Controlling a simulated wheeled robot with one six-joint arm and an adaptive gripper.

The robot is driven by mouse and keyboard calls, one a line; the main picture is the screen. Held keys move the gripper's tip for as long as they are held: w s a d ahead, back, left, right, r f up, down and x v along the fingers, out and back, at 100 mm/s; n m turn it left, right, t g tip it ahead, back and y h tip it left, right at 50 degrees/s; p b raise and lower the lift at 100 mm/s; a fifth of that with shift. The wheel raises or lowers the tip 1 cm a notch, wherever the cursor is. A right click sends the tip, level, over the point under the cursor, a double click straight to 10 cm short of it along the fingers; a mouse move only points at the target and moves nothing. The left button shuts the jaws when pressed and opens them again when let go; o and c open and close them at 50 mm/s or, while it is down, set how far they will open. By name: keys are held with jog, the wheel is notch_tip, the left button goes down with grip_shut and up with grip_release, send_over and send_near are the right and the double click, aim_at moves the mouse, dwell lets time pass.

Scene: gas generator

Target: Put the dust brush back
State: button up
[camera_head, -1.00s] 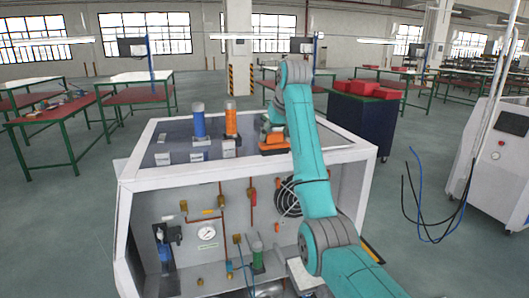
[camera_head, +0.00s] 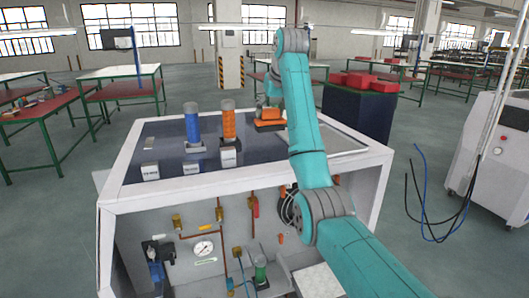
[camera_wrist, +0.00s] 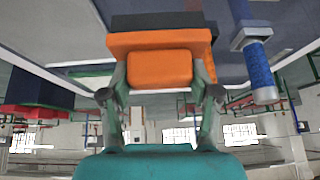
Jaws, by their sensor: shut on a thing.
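The dust brush, an orange block with a dark grey strip along one side, is between the two fingers of my gripper (camera_wrist: 160,82) in the wrist view (camera_wrist: 158,66). The fingers are shut on the orange body from both sides. In the head view the brush (camera_head: 268,122) appears over the back part of the generator's dark top (camera_head: 165,185), right of the orange cylinder (camera_head: 228,124). My arm partly covers this area. I cannot tell whether the brush touches the top.
A blue cylinder (camera_head: 191,124) stands left of the orange one, with small white labelled blocks (camera_head: 150,172) in front. White frame edges surround the top. Red boxes (camera_head: 358,80) sit on a dark cabinet (camera_head: 355,112) behind. A white machine (camera_head: 500,150) with hanging cables stands right.

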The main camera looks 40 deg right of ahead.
notch_tip(320, 180, down, 10)
jog(key=shift+w+r, duration=0.1)
dwell(0.4)
jog(key=o, duration=1.2)
